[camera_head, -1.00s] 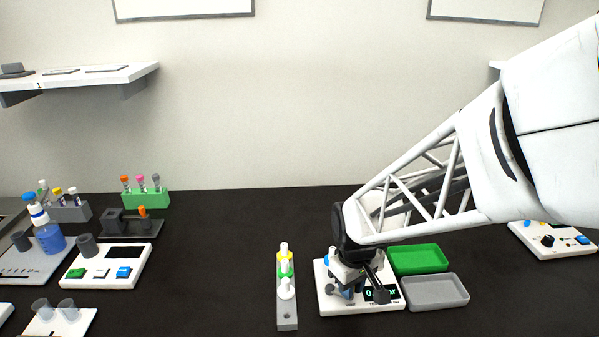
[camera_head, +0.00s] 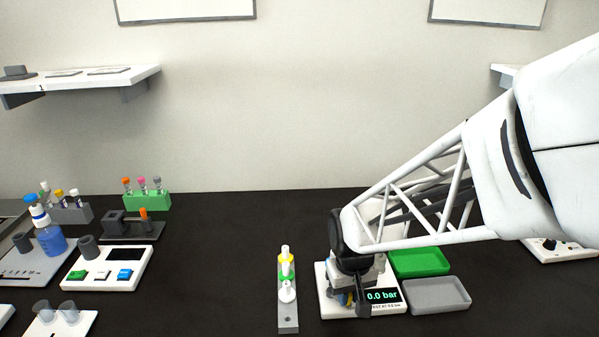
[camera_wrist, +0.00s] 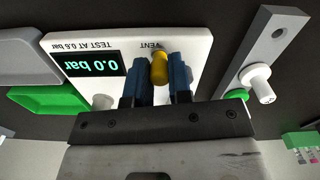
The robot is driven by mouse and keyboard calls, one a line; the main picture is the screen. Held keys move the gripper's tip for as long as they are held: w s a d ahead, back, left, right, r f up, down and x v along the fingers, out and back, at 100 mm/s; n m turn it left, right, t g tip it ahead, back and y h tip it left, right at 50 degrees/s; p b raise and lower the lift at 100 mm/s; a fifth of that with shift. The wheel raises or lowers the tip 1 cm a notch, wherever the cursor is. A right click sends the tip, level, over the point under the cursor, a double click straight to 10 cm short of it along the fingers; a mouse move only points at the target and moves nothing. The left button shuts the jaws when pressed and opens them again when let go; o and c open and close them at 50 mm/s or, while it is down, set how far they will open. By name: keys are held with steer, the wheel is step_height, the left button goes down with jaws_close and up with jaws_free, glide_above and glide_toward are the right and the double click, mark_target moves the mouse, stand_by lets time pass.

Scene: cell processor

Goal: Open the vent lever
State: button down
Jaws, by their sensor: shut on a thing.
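The test unit (camera_head: 322,272) is a white box with a green-lit display (camera_head: 382,296) reading 0.0 bar. In the wrist view the unit (camera_wrist: 195,45) shows the word VENT beside a yellow vent lever (camera_wrist: 159,67). My gripper (camera_wrist: 160,75) has two blue fingers, one on each side of the yellow lever, and is shut on it. In the head view my gripper (camera_head: 345,298) is over the left part of the unit and hides most of the lever. The lever's base is partly hidden by the fingers.
A grey rack (camera_head: 288,324) with white, yellow and green parts stands just left of the unit. A green tray (camera_head: 419,262) and a grey tray (camera_head: 437,294) lie close on its right. The dark table between the rack and the left-hand devices is clear.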

steer(key=shift+a+m, duration=0.1)
steer(key=shift+m, duration=0.2)
steer(key=shift+s+a+m, duration=0.2)
steer(key=shift+a+m, duration=0.1)
steer(key=shift+m, duration=0.5)
steer(key=shift+s+a+m, duration=0.15)
steer(key=shift+a+m, duration=0.1)
steer(key=shift+m, duration=0.55)
steer(key=c, duration=1)
jaws_free()
steer(key=shift+c, duration=0.2)
steer(key=shift+r, duration=0.1)
steer(key=shift+r, duration=2.9)
steer(key=s+d+r+n+t, duration=0.1)
steer(key=s+d+r+t, duration=0.1)
steer(key=s+d+r, duration=0.4)
steer(key=s+r, duration=0.4)
steer(key=s, duration=0.2)
steer(key=shift+n+t, duration=0.3)
